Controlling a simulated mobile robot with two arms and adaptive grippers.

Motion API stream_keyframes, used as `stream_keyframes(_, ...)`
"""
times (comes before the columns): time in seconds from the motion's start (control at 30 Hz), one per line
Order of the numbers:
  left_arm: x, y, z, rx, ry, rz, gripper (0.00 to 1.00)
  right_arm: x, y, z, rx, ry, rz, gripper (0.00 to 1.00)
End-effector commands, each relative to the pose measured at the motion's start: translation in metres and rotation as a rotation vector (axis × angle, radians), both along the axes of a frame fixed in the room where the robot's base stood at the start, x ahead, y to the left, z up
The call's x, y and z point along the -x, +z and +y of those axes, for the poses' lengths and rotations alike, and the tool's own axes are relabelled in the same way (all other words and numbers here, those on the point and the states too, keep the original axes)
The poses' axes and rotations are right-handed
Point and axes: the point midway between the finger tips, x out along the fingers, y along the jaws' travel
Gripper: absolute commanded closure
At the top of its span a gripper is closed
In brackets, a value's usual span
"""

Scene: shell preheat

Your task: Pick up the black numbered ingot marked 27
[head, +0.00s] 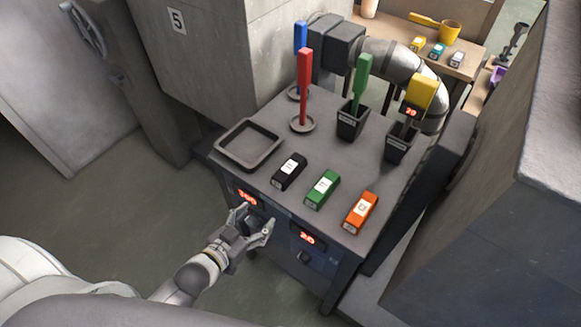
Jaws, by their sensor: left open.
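The black ingot (289,171) lies on the dark bench top, with a white label facing up; its number is too small to read. It is at the left of a row with a green ingot (322,189) and an orange ingot (360,212). My left gripper (255,222) is open and empty. It shows in front of the bench's front panel, below and to the left of the black ingot, apart from it. My right gripper is not in view.
A shallow black tray (222,150) sits left of the ingots. Behind them stand upright red (304,85), blue, green and yellow bars in holders. Red displays (247,197) are on the bench front. A wooden table (462,68) stands at the back right.

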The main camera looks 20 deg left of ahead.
Motion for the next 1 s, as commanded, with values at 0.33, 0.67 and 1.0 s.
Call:
stream_keyframes(0.33, -0.008, 0.109, -0.028, 0.079, -0.071, -0.188, 0.35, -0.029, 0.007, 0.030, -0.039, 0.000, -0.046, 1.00)
stream_keyframes(0.67, -0.045, 0.108, -0.041, 0.083, -0.073, -0.195, 0.35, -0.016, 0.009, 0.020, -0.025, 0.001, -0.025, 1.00)
stream_keyframes(1.0, -0.067, 0.105, -0.048, 0.083, -0.073, -0.194, 0.35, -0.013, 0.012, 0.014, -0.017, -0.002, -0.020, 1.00)
